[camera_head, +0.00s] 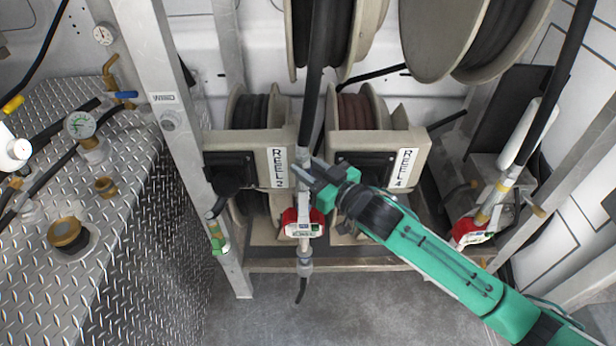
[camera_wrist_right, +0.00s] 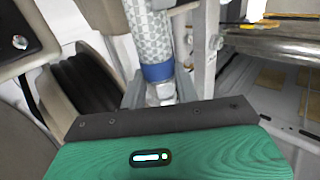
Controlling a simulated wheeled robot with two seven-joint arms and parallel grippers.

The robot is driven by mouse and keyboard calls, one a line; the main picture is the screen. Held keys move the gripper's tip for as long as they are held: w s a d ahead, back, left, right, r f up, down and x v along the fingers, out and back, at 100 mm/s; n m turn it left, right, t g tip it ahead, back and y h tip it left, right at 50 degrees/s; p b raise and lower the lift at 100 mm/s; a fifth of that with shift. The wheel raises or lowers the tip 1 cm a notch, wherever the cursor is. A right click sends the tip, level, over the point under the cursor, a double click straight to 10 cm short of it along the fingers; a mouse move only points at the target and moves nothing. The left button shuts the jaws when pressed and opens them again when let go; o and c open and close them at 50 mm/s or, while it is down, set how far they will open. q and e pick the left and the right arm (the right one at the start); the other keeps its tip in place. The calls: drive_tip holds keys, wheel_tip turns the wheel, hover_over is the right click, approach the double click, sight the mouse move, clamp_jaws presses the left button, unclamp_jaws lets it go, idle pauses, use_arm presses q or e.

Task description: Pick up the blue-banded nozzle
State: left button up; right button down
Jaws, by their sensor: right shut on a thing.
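The blue-banded nozzle hangs upright at the end of a black hose in front of the reels. Its red and white body (camera_head: 303,222) shows in the head view, with a metal tip below. In the right wrist view its blue band (camera_wrist_right: 157,72) sits under a pale braided sleeve, above a metal fitting. My right gripper (camera_head: 305,172) is shut on the nozzle's upper part, above the red body. In the right wrist view the fingers (camera_wrist_right: 160,92) lie on both sides of the fitting, partly hidden by the gripper's body. My left gripper is not in view.
Reel 2 (camera_head: 277,168) and Reel 4 (camera_head: 404,168) stand close behind the nozzle. A metal post (camera_head: 190,120) rises to its left. Another red nozzle (camera_head: 468,232) with a yellow band hangs at the right. A diamond-plate tank (camera_head: 120,230) fills the left.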

drive_tip(key=shift+r, duration=0.5)
drive_tip(key=shift+v, duration=0.9)
use_arm(q)
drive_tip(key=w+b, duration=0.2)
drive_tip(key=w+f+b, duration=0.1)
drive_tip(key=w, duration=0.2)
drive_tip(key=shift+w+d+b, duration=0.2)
drive_tip(key=shift+b, duration=0.2)
use_arm(e)
drive_tip(key=v, duration=1.6)
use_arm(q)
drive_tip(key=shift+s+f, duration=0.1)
use_arm(e)
drive_tip(key=shift+d+r, duration=0.1)
